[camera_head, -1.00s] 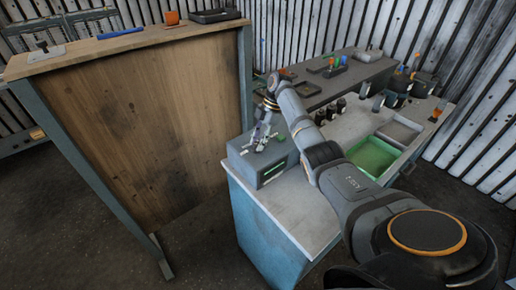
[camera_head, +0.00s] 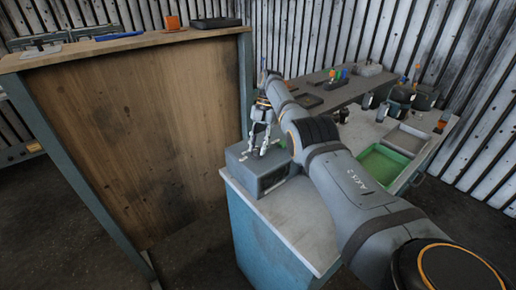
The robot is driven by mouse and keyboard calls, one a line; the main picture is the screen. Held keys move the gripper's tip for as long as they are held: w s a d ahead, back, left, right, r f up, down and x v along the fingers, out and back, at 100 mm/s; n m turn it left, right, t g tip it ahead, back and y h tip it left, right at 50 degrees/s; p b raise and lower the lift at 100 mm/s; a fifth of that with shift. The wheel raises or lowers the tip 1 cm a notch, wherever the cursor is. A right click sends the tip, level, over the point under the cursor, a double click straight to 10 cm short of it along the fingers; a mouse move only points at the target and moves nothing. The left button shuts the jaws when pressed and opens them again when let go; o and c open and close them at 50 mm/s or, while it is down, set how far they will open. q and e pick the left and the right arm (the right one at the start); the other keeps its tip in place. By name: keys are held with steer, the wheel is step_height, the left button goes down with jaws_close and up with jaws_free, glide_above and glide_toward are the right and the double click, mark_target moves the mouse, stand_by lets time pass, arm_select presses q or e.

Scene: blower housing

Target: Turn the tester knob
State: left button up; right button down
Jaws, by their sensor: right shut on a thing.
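The tester is a grey box (camera_head: 270,178) with a dark front panel, on the near left corner of the light-topped blue cabinet. My right gripper (camera_head: 256,152) points down onto the top of the tester, its fingers at the box's upper face. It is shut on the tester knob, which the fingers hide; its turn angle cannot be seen. My left gripper is not in view.
The blue cabinet's pale top (camera_head: 300,212) is bare in front of the tester. A green tray (camera_head: 384,164) and a grey tray (camera_head: 407,139) lie to the right, beyond my right arm. A tall wooden-panelled bench (camera_head: 130,130) stands close on the left.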

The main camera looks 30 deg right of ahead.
steer(key=shift+w+d+r, duration=0.1)
steer(key=shift+r, duration=0.1)
steer(key=c, duration=1.2)
jaws_free()
steer(key=shift+o, duration=0.8)
steer(key=shift+f, duration=0.15)
